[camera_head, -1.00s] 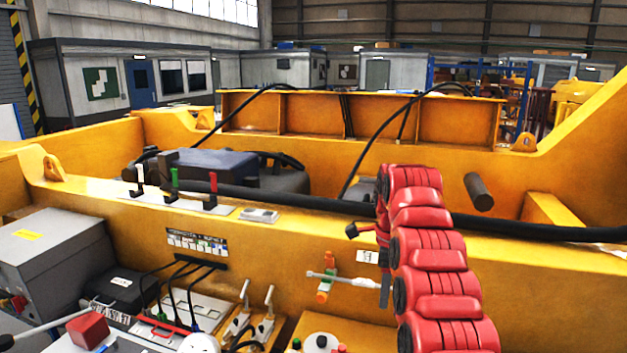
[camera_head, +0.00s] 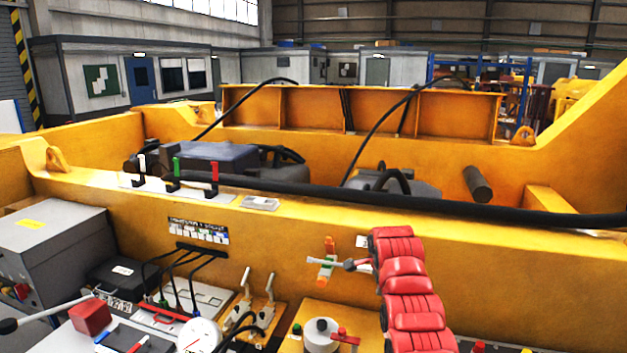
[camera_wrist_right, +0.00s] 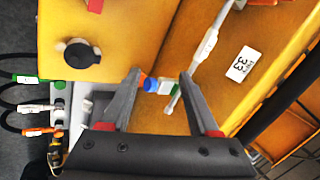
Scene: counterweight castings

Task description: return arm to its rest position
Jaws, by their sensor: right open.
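My right arm (camera_head: 408,290) is red and segmented and reaches up from the bottom right in the head view. Its gripper points away and is mostly hidden behind the arm there. In the right wrist view my right gripper (camera_wrist_right: 158,75) is open, its two grey fingers apart with nothing gripped. A white-handled valve with orange and green parts (camera_head: 327,264) is on the yellow wall just left of the arm. In the wrist view its white lever (camera_wrist_right: 204,48) lies beyond the right fingertip. My left gripper is not in view.
A yellow steel frame (camera_head: 330,215) spans the view with a black hose along its top. Several small levers (camera_head: 177,167) stand on its edge. A grey box (camera_head: 50,243), black case and cables fill the lower left. A white round knob (camera_head: 321,335) sits below the arm's left side.

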